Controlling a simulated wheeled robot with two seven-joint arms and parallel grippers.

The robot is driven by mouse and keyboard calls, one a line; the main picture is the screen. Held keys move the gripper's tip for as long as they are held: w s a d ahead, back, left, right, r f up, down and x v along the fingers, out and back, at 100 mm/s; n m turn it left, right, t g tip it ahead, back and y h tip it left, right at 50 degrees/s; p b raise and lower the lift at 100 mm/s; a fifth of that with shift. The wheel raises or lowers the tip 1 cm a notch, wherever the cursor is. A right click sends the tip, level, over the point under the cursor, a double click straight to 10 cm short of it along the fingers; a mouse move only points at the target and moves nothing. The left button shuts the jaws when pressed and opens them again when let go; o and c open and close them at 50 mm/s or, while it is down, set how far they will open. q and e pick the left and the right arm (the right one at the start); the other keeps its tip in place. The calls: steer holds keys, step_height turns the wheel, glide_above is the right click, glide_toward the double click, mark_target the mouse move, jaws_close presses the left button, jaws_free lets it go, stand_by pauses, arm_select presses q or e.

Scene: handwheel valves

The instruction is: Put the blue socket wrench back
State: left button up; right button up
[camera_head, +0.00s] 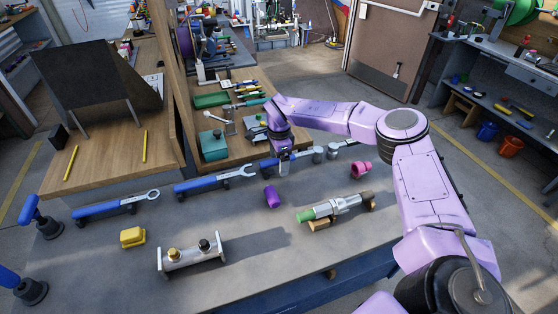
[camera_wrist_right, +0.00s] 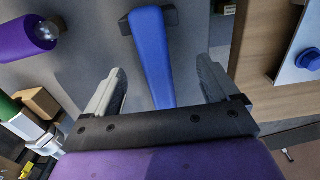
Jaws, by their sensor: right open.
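The blue socket wrench (camera_head: 268,162) lies along the back of the grey bench, partly covered by my right gripper (camera_head: 284,165). Its blue handle (camera_wrist_right: 152,50) also shows in the right wrist view. My right gripper (camera_wrist_right: 160,82) is open there, with one pale finger on each side of the handle. Both fingers stand apart from the handle, and I cannot tell how deep it sits between them. Metal parts (camera_head: 318,153) lie to the right of the gripper; I cannot tell whether they belong to this wrench. My left gripper is not in view.
A purple cylinder (camera_head: 271,196), pink piece (camera_head: 361,167) and green-ended metal tool (camera_head: 335,207) are nearby. A yellow block (camera_head: 132,236) and metal manifold (camera_head: 191,256) sit at front left. The front middle is clear.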

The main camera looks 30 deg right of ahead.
steer(key=shift+r+p, duration=1.5)
steer(key=shift+r, duration=0.75)
steer(key=shift+r, duration=0.15)
step_height(320, 180, up, 10)
steer(key=b, duration=0.2)
steer(key=shift+r, duration=0.15)
